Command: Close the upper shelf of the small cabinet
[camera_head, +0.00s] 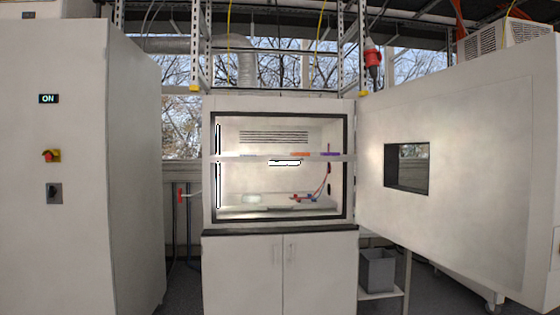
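The small cabinet (208,175) stands straight ahead in the head view, on a base unit with two doors. Its dark-framed front is open. The upper shelf (230,158) is a thin, light, level panel at mid-height. Its front edge overlaps the dark frame on both sides, so it appears pulled out towards me. A pale handle-like piece (284,162) with dark edges shows at the middle of its front. Orange and purple pieces (301,154) lie on its right half. The lower shelf (270,211) sits inside the frame. Neither gripper is in view.
The cabinet's large door (470,160), with a dark window (407,168), is swung open to the right. A tall grey cabinet (75,160) stands at the left. A grey bin (377,272) stands on a low stand right of the base unit. Nothing blocks the cabinet front.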

